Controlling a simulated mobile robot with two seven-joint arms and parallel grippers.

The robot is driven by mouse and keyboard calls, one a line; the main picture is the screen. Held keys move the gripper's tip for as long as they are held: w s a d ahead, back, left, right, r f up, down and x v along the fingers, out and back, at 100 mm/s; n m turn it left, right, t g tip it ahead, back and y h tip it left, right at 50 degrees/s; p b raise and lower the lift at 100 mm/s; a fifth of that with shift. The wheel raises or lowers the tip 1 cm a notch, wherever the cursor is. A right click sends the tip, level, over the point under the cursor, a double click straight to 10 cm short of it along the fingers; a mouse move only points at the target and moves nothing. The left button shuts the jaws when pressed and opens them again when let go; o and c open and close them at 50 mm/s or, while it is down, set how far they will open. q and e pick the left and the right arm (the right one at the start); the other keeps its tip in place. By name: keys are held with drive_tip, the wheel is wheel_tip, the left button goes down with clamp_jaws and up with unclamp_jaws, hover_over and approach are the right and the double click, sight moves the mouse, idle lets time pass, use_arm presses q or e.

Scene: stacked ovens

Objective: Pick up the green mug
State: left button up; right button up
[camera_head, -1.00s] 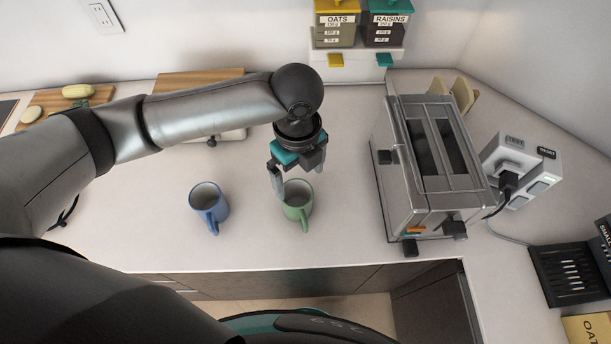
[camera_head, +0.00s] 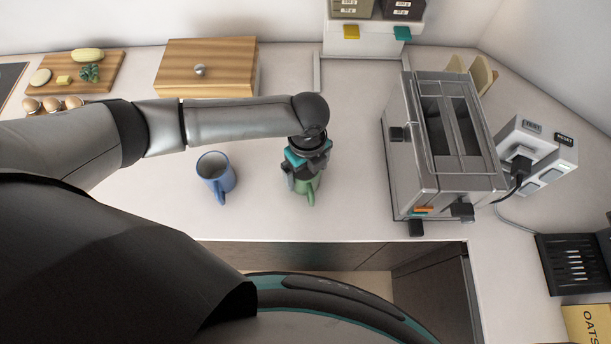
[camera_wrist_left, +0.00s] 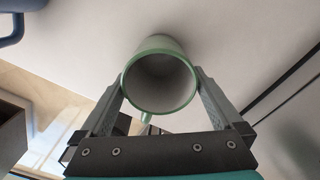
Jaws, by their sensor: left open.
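The green mug (camera_head: 309,190) stands upright on the white counter, mostly hidden under my left gripper (camera_head: 304,180) in the head view. Its handle points toward the counter's front edge. In the left wrist view, the green mug (camera_wrist_left: 160,80) shows its round rim and empty inside. My left gripper (camera_wrist_left: 160,90) is open there, with one finger on each side of the mug near the rim. I cannot tell whether the fingers touch it. My right gripper is not in view.
A blue mug (camera_head: 216,174) stands just left of the gripper. A metal toaster (camera_head: 440,150) stands to the right, with a power outlet block (camera_head: 537,150) beyond it. A wooden box (camera_head: 207,69) and a cutting board (camera_head: 75,70) lie at the back left. The counter's front edge is close.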

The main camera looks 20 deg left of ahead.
sight(307, 178)
use_arm(q)
drive_tip(key=shift+f, duration=1.6)
drive_tip(key=c, duration=1.4)
drive_tip(key=shift+c, duration=0.4)
drive_tip(key=shift+r, duration=0.15)
